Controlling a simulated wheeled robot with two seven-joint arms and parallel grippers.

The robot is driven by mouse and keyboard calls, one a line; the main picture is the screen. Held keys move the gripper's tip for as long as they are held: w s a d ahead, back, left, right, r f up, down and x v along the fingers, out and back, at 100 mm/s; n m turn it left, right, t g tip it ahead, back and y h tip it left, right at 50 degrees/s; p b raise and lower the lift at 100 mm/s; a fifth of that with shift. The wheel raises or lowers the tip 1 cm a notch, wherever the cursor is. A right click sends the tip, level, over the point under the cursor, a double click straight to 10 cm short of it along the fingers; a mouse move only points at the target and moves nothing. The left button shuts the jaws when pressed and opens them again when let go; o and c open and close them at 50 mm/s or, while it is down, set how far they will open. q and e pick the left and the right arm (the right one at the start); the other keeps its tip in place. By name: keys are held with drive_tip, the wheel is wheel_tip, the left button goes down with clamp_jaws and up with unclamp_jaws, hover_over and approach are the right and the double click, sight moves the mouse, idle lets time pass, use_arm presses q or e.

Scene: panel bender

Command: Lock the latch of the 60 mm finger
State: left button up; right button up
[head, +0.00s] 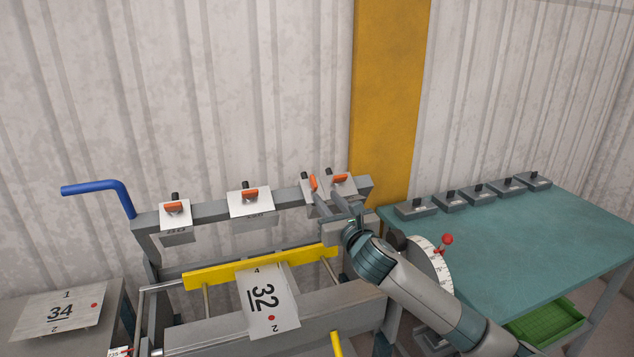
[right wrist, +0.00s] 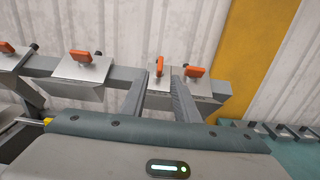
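Four fingers hang on the grey beam (head: 212,211), each with an orange latch handle. The latch on the first finger (head: 173,208), on the second finger (head: 250,194) and on the rightmost finger (head: 340,177) lies roughly sideways. The latch on the narrow third finger (head: 313,183) points up and away, turned differently from the rest. The finger labels are too small to read, so I cannot confirm which is 60 mm. My right gripper (head: 330,203) is open in front of the third finger; in the right wrist view its tips are apart, with the upright latch (right wrist: 159,66) between and beyond them.
A blue crank handle (head: 98,187) stands at left. A teal table (head: 530,235) with several grey blocks and a dial with a red knob (head: 447,239) are right.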

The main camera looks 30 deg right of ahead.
sight(316, 185)
drive_tip(key=p+x, duration=0.2)
drive_tip(key=x, duration=0.6)
drive_tip(key=shift+w+d, duration=0.1)
clamp_jaws()
